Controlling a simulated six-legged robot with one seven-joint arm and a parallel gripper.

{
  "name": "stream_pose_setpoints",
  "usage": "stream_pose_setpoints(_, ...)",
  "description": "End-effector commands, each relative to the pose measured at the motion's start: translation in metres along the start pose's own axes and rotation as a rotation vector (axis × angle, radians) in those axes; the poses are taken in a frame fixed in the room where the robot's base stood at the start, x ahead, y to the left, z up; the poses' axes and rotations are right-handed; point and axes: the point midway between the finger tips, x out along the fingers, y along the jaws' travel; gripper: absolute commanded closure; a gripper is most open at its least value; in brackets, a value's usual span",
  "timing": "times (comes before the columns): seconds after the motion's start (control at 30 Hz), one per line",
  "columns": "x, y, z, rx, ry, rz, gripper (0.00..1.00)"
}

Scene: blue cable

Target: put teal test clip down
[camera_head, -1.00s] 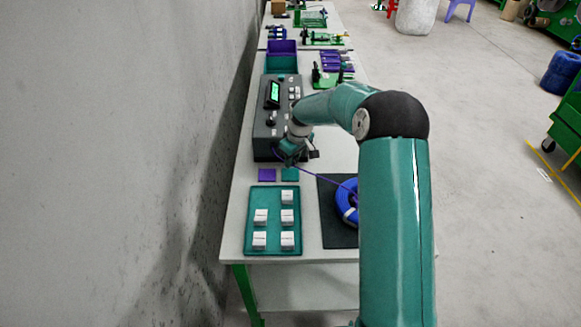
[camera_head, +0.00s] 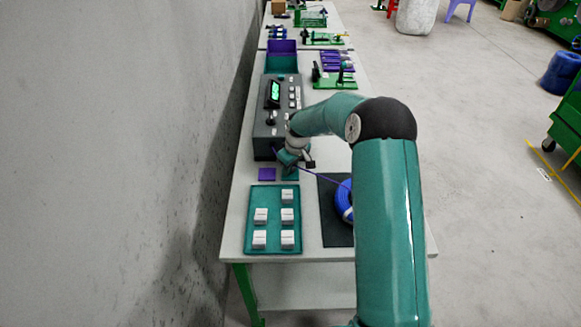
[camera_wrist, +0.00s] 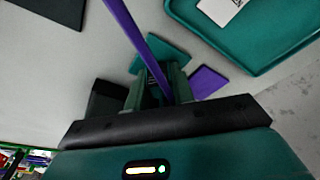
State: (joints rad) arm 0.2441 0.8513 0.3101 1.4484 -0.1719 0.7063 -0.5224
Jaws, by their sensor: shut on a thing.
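My gripper (camera_head: 290,163) is low over the near end of the bench, just in front of the grey test instrument (camera_head: 270,125). In the wrist view it is shut on the teal test clip (camera_wrist: 178,82), a dark green-teal piece partly hidden by the jaws and a purple lead (camera_wrist: 130,32). A flat teal square (camera_wrist: 168,50) lies just beyond the clip, and a flat purple square (camera_wrist: 208,81) lies beside it. In the head view the purple square (camera_head: 267,174) is left of the teal square (camera_head: 290,174). I cannot tell whether the clip touches the teal square.
A teal tray (camera_head: 261,226) with several white blocks is at the near left. A blue cable coil (camera_head: 344,200) lies on a black mat (camera_head: 334,222) at the right, partly behind my arm. Teal and purple bins (camera_head: 281,58) and green fixtures stand farther back.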

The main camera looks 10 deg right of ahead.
Motion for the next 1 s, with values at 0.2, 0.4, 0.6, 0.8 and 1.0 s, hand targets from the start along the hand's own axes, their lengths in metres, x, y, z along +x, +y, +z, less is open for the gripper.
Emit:
stream_pose_setpoints(0.2, 0.009, -0.002, 0.005, 0.002, -0.009, -0.006, 0.54)
stream_pose_setpoints(0.4, 0.01, -0.005, 0.005, 0.0, -0.011, -0.011, 0.54)
stream_pose_setpoints(0.6, 0.009, -0.007, 0.004, -0.002, -0.011, -0.013, 0.54)
stream_pose_setpoints(0.8, -0.013, -0.006, 0.0, -0.003, -0.008, -0.012, 0.54)
stream_pose_setpoints(1.0, -0.058, -0.002, -0.001, -0.001, -0.004, -0.004, 0.54)
